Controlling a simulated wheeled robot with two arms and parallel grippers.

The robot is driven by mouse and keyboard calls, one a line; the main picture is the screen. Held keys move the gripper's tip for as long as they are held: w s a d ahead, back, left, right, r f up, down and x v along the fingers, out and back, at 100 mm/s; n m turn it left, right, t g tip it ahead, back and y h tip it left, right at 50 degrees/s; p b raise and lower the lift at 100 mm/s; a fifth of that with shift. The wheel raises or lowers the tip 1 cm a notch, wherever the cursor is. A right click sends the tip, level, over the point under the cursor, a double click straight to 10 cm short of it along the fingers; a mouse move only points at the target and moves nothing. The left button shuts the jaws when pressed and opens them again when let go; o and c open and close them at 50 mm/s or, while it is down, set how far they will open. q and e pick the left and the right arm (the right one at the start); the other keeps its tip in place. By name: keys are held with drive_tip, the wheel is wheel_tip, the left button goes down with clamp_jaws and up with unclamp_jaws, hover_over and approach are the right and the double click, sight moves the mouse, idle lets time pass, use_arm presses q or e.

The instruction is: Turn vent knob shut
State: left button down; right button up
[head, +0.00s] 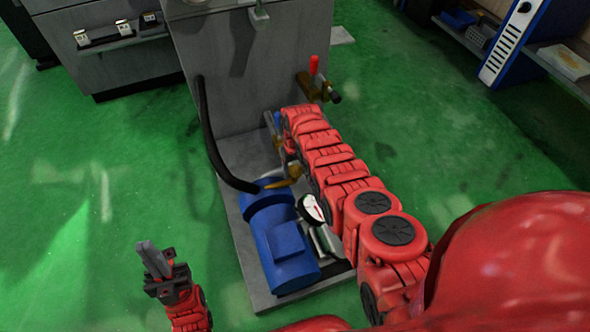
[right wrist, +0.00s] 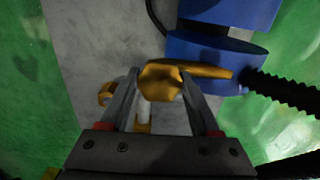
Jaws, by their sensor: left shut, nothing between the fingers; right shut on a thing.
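The brass-yellow vent knob (right wrist: 160,82) sits between the two fingers of my right gripper (right wrist: 160,88) in the right wrist view. The gripper is shut on it. In the head view, brass-yellow metal (head: 290,176) shows beside the top of the blue motor, at the end of my red right arm; that arm hides much of the right gripper there. My left gripper (head: 149,254) is shut and empty over the green floor, apart from the machine, at the lower left.
The blue motor (head: 276,245) stands on the grey base plate. A black hose (head: 208,140) curves down to it from the grey panel (head: 240,60). A red-handled brass valve (head: 316,84) is on the panel's right side. Green floor is clear at the left.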

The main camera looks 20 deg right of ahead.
sight(295, 169)
idle(0.3)
drive_tip(key=o, duration=1.4)
wheel_tip(295, 169, up, 6)
drive_tip(key=p, duration=0.3)
drive_tip(key=shift+f+p, duration=0.25)
drive_tip(key=shift+p, duration=0.15)
wheel_tip(295, 169, up, 12)
drive_tip(key=p, duration=0.2)
drive_tip(key=shift+p, duration=0.3)
drive_tip(key=shift+f, duration=0.1)
